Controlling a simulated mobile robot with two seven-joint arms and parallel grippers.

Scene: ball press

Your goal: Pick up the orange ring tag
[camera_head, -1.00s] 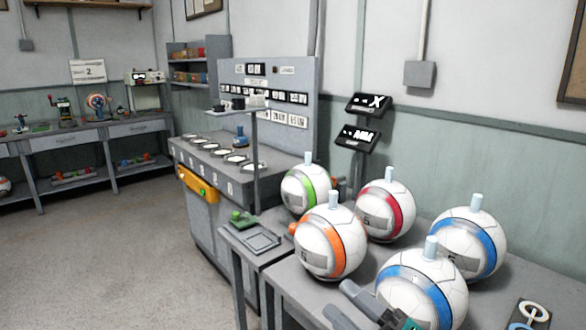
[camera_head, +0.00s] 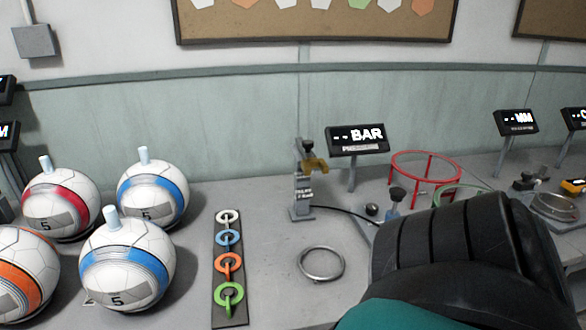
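The orange ring tag (camera_head: 229,264) lies on a dark strip (camera_head: 231,312) on the grey bench, left of centre. It is third from the far end, between a blue ring tag (camera_head: 228,237) and a green ring tag (camera_head: 229,296). A white ring tag (camera_head: 228,216) is at the far end. A large black ribbed part with teal, which looks like part of my arm, covers the lower right. I see no fingertips of either gripper.
White balls with blue (camera_head: 127,260), red and orange bands stand left of the strip. A metal ring (camera_head: 320,263) lies to its right. Behind are a small stand (camera_head: 302,190), a BAR display (camera_head: 357,140) and a red ring frame (camera_head: 425,168). The bench between strip and metal ring is clear.

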